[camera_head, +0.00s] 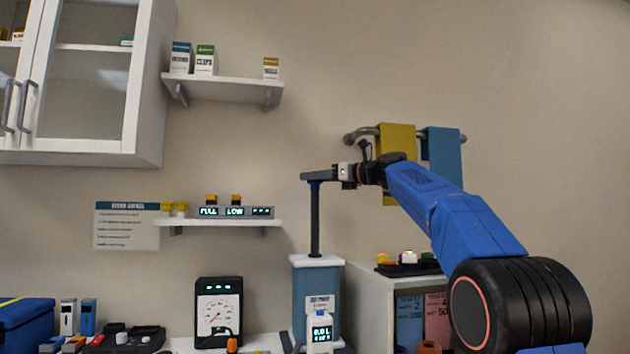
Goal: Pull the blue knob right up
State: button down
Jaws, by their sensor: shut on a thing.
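The blue knob (315,183) sits at the top of a dark upright rod (315,220). The rod stands out of the white top of a blue-grey box-shaped device (301,292), and a long length of it shows. My gripper (312,176) reaches in from the right, level, and is shut on the knob. Its fingers hide most of the knob.
A shelf with lit displays (235,212) is left of the rod. A dial gauge (218,310) stands left of the device. A white cabinet (370,290) stands close on its right. Yellow and blue towels (441,155) hang on a rail behind my arm.

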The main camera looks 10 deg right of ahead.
jog(key=shift+r, duration=0.45)
jog(key=c, duration=1.1)
grip_release()
jog(key=shift+f, duration=0.15)
jog(key=shift+d, duration=0.1)
jog(key=v, duration=1.7)
jog(key=shift+s+d, duration=0.1)
jog(key=shift+s, duration=0.05)
